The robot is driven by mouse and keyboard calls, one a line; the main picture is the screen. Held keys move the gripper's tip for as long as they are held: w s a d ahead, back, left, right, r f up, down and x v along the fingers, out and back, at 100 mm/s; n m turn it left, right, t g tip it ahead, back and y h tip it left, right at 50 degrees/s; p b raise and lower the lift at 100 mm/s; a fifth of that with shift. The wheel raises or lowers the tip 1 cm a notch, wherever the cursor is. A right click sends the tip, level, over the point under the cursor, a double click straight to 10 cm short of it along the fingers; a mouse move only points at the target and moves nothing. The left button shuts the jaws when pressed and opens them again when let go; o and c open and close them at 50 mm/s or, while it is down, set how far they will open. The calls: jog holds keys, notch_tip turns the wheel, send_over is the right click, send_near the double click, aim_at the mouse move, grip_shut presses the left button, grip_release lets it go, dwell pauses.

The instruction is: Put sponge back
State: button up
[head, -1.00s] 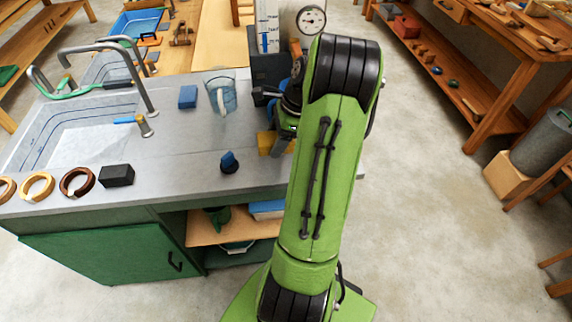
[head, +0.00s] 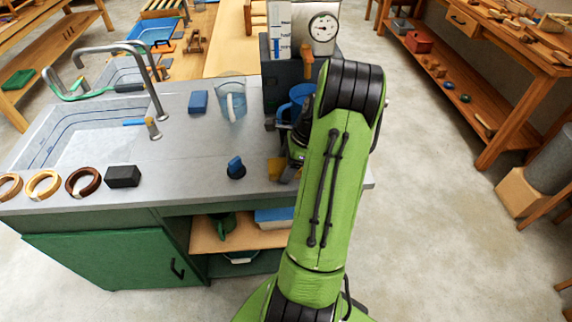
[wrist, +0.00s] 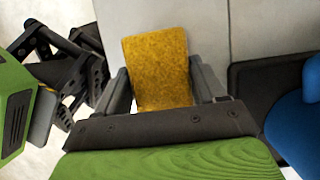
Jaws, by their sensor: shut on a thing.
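The yellow sponge (wrist: 158,68) is upright between the two fingers of my gripper (wrist: 162,82) in the wrist view. The fingers are shut on its sides. In the head view a part of the sponge (head: 276,169) shows above the counter's right part, beside my arm. My arm hides most of my gripper there. I cannot tell whether the sponge touches the counter (head: 195,150).
A blue mug (head: 296,98) stands at the dark machine with the gauge (head: 323,27). A clear jug (head: 231,100), a blue block (head: 198,102), a blue-and-black knob-like thing (head: 236,168) and a black block (head: 122,176) stand on the counter. The counter's middle is clear.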

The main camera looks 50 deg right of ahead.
jog(key=o, duration=1)
jog(key=shift+s+a+f, duration=0.15)
jog(key=shift+s+f, duration=0.1)
jog(key=shift+f, duration=0.45)
jog(key=w+p+v, duration=0.1)
jog(key=p+v, duration=0.4)
jog(key=v, duration=0.8)
notch_tip(320, 180, up, 5)
jog(key=n, duration=0.4)
send_over(280, 169)
jog(key=w+a+r+n+g+h, duration=0.1)
jog(key=a+r+n, duration=0.25)
jog(key=a, duration=0.25)
jog(key=w+a+r+n+h, duration=0.1)
jog(key=w+a+r+n, duration=0.1)
jog(key=a+n, duration=0.3)
jog(key=s+a+r+n+t, duration=0.1)
jog(key=s+a+n, duration=0.5)
jog(key=a+n, duration=0.1)
jog(key=s+a+r+n+t, duration=0.1)
jog(key=s+a+n+t, duration=0.1)
jog(key=s+a+n, duration=0.4)
jog(key=a+n, duration=0.2)
jog(key=a, duration=0.2)
jog(key=shift+a+r+h, duration=0.15)
jog(key=shift+r+h, duration=0.05)
jog(key=shift+h, duration=0.2)
